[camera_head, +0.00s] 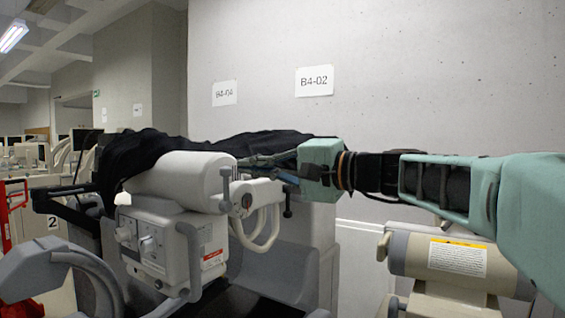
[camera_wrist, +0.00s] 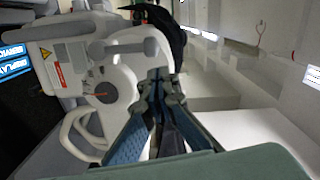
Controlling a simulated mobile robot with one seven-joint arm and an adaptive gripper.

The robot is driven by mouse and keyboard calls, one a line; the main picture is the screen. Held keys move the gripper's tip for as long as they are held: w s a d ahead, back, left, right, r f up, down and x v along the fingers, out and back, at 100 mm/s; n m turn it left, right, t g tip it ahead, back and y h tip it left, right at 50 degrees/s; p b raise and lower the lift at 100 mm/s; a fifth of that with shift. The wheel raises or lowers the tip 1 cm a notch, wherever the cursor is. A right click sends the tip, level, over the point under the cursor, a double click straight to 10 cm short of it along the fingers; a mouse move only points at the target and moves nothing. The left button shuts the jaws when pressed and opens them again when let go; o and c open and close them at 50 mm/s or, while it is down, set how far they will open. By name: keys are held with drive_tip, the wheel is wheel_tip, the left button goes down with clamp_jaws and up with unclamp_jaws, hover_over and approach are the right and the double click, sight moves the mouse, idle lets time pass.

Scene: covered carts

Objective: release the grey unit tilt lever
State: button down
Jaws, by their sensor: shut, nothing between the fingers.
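The grey-white unit (camera_head: 165,235) stands left of centre in the head view, with knobs on its front. On its right side is a pale grey lever (camera_head: 226,190) with rounded ends, beside a round disc (camera_head: 247,201) with a red mark. In the wrist view the lever (camera_wrist: 130,47) lies across the picture above the disc (camera_wrist: 105,90). I cannot tell for certain that this is the tilt lever. My gripper (camera_head: 255,162) reaches in from the right, above the disc. In the wrist view my gripper (camera_wrist: 160,78) is shut and empty; contact with the unit cannot be told.
A black cover (camera_head: 140,155) drapes over the cart behind the unit. A curved pale handle (camera_head: 265,235) hangs below the disc. A beige cylinder with a yellow label (camera_head: 457,258) stands at the lower right.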

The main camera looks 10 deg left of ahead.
sight(230, 174)
drive_tip(key=shift+s+a+f, duration=0.2)
drive_tip(key=shift+s+a, duration=0.1)
drive_tip(key=shift+s, duration=0.15)
